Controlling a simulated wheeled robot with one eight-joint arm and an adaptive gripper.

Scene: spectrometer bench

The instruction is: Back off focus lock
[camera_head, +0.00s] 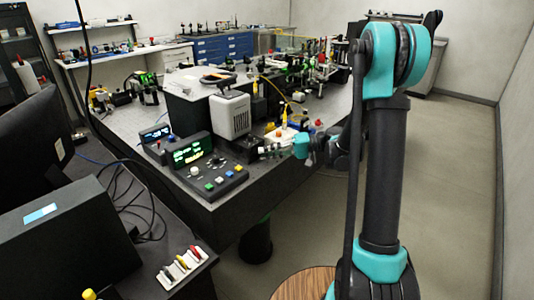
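I cannot pick out the focus lock with certainty at this size. A dark control box (219,183) with several coloured buttons and a pale knob (194,171) sits at the near corner of the optical bench, below a green-lit display (187,152). A white instrument housing (230,114) with a vented side stands behind it on the bench.
Small bottles and a yellow-topped item (284,118) stand just behind my gripper. Optics crowd the bench (130,122) farther back. A second desk with a monitor (35,150) and cables is at the left. The floor (450,180) at right is clear.

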